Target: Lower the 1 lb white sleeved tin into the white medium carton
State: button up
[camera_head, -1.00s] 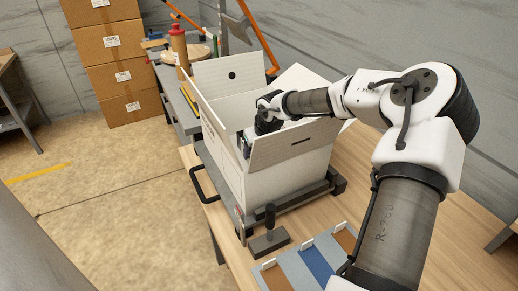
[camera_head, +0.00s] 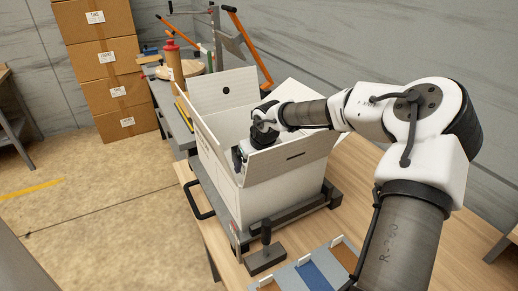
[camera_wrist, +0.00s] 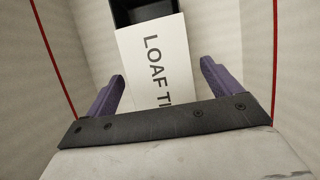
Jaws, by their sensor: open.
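The white medium carton (camera_head: 262,200) stands upright with its flaps open. My gripper (camera_head: 241,155) reaches down into its opening; the near flap hides part of it in the head view. In the wrist view the white sleeved tin (camera_wrist: 155,58), lettered "LOAF TI", lies between the carton's pale walls, with a dark end showing past the sleeve. My gripper (camera_wrist: 162,72) is open, its purple fingers on either side of the tin with visible gaps. I cannot tell how far the fingertips are above the tin. The tin is hidden in the head view.
The carton rests on a dark platform on the wooden table (camera_head: 358,185). A black-handled block (camera_head: 265,255) and a blue-and-grey divided tray (camera_head: 312,270) are in front. A red-topped bottle (camera_head: 173,62) stands behind. Carton walls and raised flaps closely surround my gripper.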

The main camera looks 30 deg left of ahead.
jog(key=b+v, duration=0.1)
jog(key=v, duration=1.1)
jog(key=shift+b, duration=0.35)
